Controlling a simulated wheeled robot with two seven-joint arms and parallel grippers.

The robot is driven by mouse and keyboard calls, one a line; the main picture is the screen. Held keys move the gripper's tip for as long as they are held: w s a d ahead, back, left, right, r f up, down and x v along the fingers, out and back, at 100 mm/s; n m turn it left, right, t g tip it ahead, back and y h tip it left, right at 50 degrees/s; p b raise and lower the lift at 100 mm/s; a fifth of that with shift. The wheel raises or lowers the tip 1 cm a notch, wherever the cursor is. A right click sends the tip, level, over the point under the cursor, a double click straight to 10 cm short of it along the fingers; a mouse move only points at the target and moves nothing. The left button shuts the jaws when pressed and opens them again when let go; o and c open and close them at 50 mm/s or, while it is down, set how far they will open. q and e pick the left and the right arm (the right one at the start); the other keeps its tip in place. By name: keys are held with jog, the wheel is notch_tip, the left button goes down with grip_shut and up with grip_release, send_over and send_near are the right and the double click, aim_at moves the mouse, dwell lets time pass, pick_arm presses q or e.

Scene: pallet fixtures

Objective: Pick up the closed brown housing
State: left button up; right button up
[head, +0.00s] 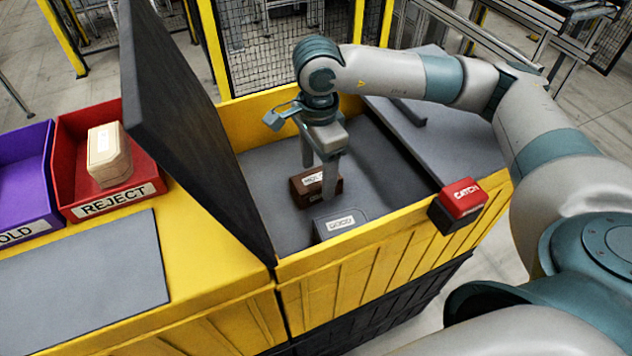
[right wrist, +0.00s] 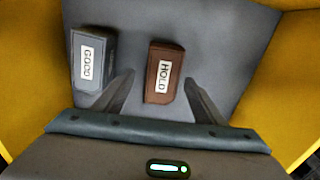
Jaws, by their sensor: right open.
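The closed brown housing (head: 308,198) lies on the grey floor of the yellow bin (head: 390,224). In the right wrist view the housing (right wrist: 165,52) shows a white HOLD label on top. My right gripper (head: 319,180) is inside the bin over the housing, fingers pointing down. In the right wrist view its open fingers (right wrist: 160,80) lie to either side of the housing, with space between; contact is not visible. One finger partly hides the housing in the head view. My left gripper is not in view.
A grey housing marked GOOD (head: 338,222) lies close by in the bin. A dark raised lid (head: 190,110) stands at the bin's left. A red CATCH block (head: 462,195) sits on the front wall. A red REJECT tray (head: 75,165) holds a beige housing (head: 108,155).

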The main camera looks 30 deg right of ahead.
aim_at(316, 177)
jog(key=f, duration=0.1)
jog(key=f+p, duration=0.1)
jog(key=f, duration=0.1)
jog(key=shift+w+p, duration=0.2)
jog(key=shift+p, duration=0.1)
jog(key=shift+f, duration=0.55)
jog(key=c, duration=1.3)
